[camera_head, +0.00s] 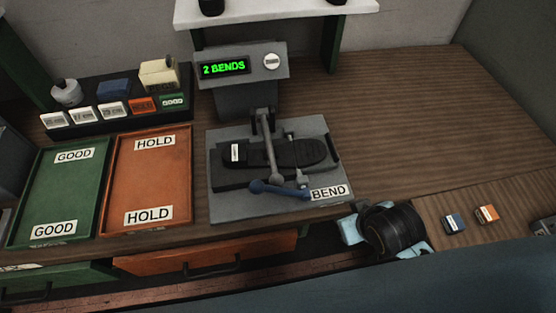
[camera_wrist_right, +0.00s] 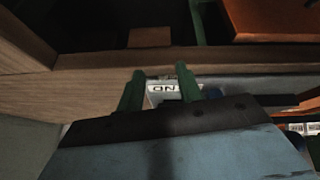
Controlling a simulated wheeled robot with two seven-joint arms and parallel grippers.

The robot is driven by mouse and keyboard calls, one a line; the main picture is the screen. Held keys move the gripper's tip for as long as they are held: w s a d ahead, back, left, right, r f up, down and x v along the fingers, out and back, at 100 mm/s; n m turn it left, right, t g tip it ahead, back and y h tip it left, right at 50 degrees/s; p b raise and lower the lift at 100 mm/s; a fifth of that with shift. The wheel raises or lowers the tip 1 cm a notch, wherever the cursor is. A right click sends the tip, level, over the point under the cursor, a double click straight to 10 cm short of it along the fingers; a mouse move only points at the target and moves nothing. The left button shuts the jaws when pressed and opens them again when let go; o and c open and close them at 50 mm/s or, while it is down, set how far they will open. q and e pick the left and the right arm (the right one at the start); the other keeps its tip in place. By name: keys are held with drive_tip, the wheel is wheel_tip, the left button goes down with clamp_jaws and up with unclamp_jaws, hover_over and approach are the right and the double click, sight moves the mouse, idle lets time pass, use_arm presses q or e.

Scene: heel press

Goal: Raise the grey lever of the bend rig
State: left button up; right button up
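The bend rig (camera_head: 222,205) stands at the middle of the bench in the head view, with a BEND label at its front right corner. Its grey lever (camera_head: 269,150) slants down from the upright to the front, lying low across a dark shoe sole (camera_head: 300,152). A blue bar (camera_head: 280,190) is at the lever's front end. My right wrist shows at the front edge, right of the rig and apart from the lever. In the right wrist view the green fingers of my right gripper (camera_wrist_right: 160,76) are spread, with nothing held between them. My left gripper is not in view.
The rig's display (camera_head: 224,68) reads 2 BENDS. An orange HOLD tray (camera_head: 150,183) and a green GOOD tray (camera_head: 62,190) lie to the left. A dark rack (camera_head: 90,128) stands behind them. The bench right of the rig is clear. Two small tags (camera_head: 454,223) lie at lower right.

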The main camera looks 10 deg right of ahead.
drive_tip(key=w+a+r+n+t+y, duration=0.1)
drive_tip(key=w+a+r+t, duration=0.2)
drive_tip(key=w+r+t, duration=0.6)
drive_tip(key=w+a+r+n+t, duration=0.1)
drive_tip(key=w+a+r+t, duration=0.15)
drive_tip(key=w+r, duration=0.8)
drive_tip(key=s+a+r+n+t+y, duration=0.1)
drive_tip(key=a+r+n+t+y, duration=0.15)
drive_tip(key=r, duration=0.35)
drive_tip(key=s+a+r+n+t+y, duration=0.1)
drive_tip(key=s+a+r+n+y, duration=0.2)
drive_tip(key=r, duration=0.4)
drive_tip(key=s+a+r+n+g+y, duration=0.2)
drive_tip(key=a+r+n+g+y, duration=0.1)
drive_tip(key=a+n+g+y, duration=0.45)
drive_tip(key=s+a+r+n+g+y, duration=0.2)
drive_tip(key=s+a+n+g+y, duration=0.15)
drive_tip(key=n+y, duration=0.55)
drive_tip(key=s+a+f+n+g+h, duration=0.3)
drive_tip(key=a+f+n+g, duration=0.15)
drive_tip(key=n+g, duration=0.5)
drive_tip(key=h, duration=1.8)
approach(275, 171)
drive_tip(key=shift+n, duration=0.25)
drive_tip(key=f, duration=0.2)
drive_tip(key=f+p, duration=0.1)
drive_tip(key=f, duration=0.2)
drive_tip(key=a+f, duration=0.1)
drive_tip(key=f, duration=0.2)
drive_tip(key=shift+w+f, duration=0.1)
